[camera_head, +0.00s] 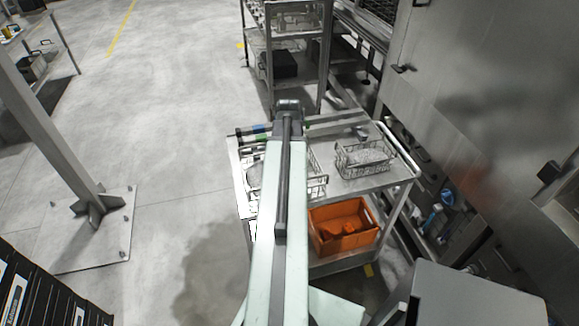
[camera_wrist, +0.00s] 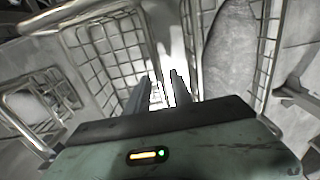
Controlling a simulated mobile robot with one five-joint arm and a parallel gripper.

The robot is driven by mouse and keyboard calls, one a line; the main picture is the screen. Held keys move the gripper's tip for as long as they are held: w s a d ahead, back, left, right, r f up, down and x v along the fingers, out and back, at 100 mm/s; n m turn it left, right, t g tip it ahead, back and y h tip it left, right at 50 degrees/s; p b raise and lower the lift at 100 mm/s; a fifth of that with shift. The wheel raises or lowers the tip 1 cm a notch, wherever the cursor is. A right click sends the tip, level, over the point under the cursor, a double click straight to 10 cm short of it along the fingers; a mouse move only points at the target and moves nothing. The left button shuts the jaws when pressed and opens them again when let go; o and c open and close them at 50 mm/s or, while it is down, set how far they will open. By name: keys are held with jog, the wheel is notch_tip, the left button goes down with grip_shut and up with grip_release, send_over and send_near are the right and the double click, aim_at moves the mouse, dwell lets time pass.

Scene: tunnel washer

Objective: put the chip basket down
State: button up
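A wire basket shows partly on both sides of my arm on the cart top in the head view, its right edge (camera_head: 318,187) clear and its middle hidden. In the wrist view, the wire mesh of a basket (camera_wrist: 112,48) stands close in front of my fingers. My gripper (camera_wrist: 160,78) has its two fingers apart, with a bright gap between them and wire behind it. I see nothing clearly clamped between them. In the head view my arm hides the fingers. I cannot tell whether the basket touches the fingers.
A second wire basket (camera_head: 365,158) with pale contents stands at the right of the cart top (camera_head: 342,184). An orange crate (camera_head: 343,232) is on the lower shelf. A shelf rack (camera_head: 285,35) stands behind, a large metal machine (camera_head: 490,90) at right. Open floor lies left.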

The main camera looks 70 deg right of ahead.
notch_tip(320, 180, up, 11)
jog(key=p, duration=1)
jog(key=w+a+n, duration=0.5)
jog(key=w+a, duration=1.7)
jog(key=w, duration=0.2)
jog(key=w+a+n, duration=0.2)
jog(key=w+a, duration=0.1)
jog(key=a, duration=1.2)
jog(key=w+a+n, duration=0.3)
jog(key=w+a, duration=0.1)
jog(key=a, duration=1.2)
jog(key=shift+a+f+b, duration=0.3)
jog(key=shift+f+b, duration=0.1)
jog(key=shift+o, duration=0.2)
